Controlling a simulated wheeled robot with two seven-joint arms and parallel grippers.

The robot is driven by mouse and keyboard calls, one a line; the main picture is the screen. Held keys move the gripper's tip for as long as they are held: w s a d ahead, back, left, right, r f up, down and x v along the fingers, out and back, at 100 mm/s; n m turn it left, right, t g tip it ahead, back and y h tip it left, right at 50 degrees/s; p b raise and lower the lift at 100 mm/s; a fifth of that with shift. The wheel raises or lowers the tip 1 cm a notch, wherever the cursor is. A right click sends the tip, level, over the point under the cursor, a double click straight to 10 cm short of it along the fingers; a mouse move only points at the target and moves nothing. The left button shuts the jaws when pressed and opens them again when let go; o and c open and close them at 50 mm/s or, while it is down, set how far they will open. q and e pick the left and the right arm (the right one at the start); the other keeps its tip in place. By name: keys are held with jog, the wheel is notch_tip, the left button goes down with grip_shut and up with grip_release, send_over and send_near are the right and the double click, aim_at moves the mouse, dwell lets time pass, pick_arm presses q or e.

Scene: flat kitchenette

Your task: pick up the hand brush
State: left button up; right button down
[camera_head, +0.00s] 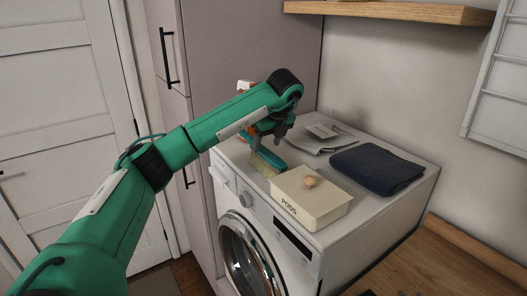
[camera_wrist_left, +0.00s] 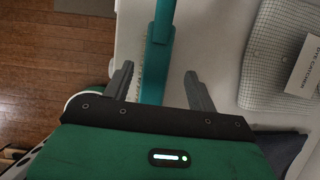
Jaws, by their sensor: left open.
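The hand brush (camera_head: 267,160) has a teal body and pale bristles, and lies near the front left edge of the washing machine top (camera_head: 353,205). My left gripper (camera_head: 268,142) is just above it, pointing down, and hides part of the brush in the head view. In the left wrist view the teal brush (camera_wrist_left: 155,62) runs lengthwise between the two open fingers of my left gripper (camera_wrist_left: 158,74), with a gap on each side. I cannot tell whether the fingertips are down at the brush's height. My right gripper is not in view.
A cream box marked PODS (camera_head: 311,200) with a small tan item on its lid stands close in front of the brush. A folded navy cloth (camera_head: 377,168) and a grey cloth with a card (camera_head: 318,141) lie behind. A tall cabinet (camera_head: 235,50) rises behind left.

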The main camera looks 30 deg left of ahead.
aim_at(263, 150)
pick_arm(q)
jog(key=shift+a+f, duration=0.15)
jog(key=shift+f, duration=0.05)
jog(key=p+x, duration=0.3)
jog(key=x, duration=0.1)
jog(key=shift+s+a, duration=0.15)
jog(key=shift+s, duration=0.1)
jog(key=shift+a+f, duration=0.2)
jog(key=shift+f, duration=0.4)
jog(key=shift+w+f, duration=0.1)
jog(key=shift+w, duration=0.05)
jog(key=shift+c, duration=1.1)
jog(key=c, duration=1)
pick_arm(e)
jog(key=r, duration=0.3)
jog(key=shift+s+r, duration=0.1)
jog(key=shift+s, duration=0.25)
